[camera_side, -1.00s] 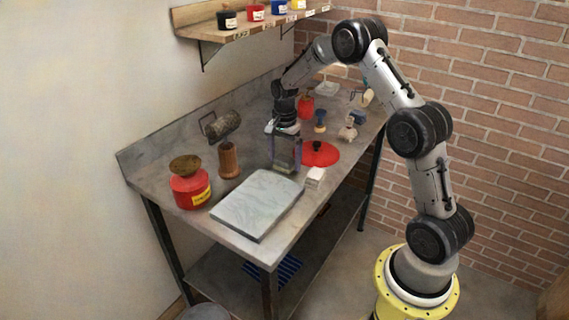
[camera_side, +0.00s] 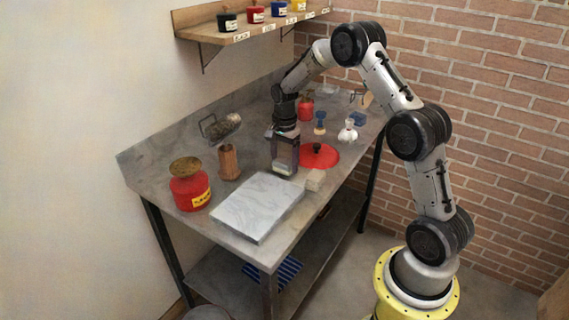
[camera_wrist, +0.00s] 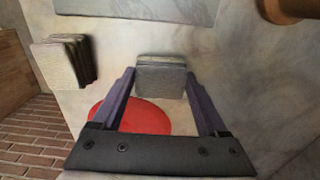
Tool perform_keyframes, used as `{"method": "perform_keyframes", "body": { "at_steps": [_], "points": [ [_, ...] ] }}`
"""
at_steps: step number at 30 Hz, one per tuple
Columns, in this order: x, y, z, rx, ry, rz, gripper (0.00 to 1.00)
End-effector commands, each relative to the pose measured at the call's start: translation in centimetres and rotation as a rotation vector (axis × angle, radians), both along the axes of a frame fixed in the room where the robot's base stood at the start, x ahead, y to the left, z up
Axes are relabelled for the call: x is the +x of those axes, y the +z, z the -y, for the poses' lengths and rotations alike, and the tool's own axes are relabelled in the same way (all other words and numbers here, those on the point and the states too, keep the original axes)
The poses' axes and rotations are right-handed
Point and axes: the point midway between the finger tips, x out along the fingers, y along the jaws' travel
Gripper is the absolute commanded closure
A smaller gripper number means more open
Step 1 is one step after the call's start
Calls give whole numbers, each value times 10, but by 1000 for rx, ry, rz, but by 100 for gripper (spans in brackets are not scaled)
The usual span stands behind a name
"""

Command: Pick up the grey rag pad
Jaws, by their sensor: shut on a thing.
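The grey rag pad (camera_wrist: 160,79) is a small stack of grey layers in the wrist view, between my two fingertips. My gripper (camera_wrist: 160,72) is shut on it, one finger on each side. In the side view my gripper (camera_side: 285,168) points down at the bench, just behind the pale slab and left of the red disc. There the fingers mostly hide the pad. I cannot tell whether its underside touches the bench.
A pale layered block (camera_side: 315,180) lies right of my gripper, also at left in the wrist view (camera_wrist: 66,60). Near it are a marbled slab (camera_side: 257,206), a red disc (camera_side: 322,157), a wooden cylinder (camera_side: 229,163) and a red can (camera_side: 189,187).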

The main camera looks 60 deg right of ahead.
Motion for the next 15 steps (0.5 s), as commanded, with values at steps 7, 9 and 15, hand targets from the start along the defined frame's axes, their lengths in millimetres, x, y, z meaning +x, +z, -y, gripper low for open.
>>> {"method": "perform_keyframes", "body": {
  "at_steps": [7,9,15],
  "points": [
    [1,16,0,-2,0,4,86],
    [2,28,1,-3,0,6,86],
    [-26,67,-11,-2,0,6,86]
  ]
}}
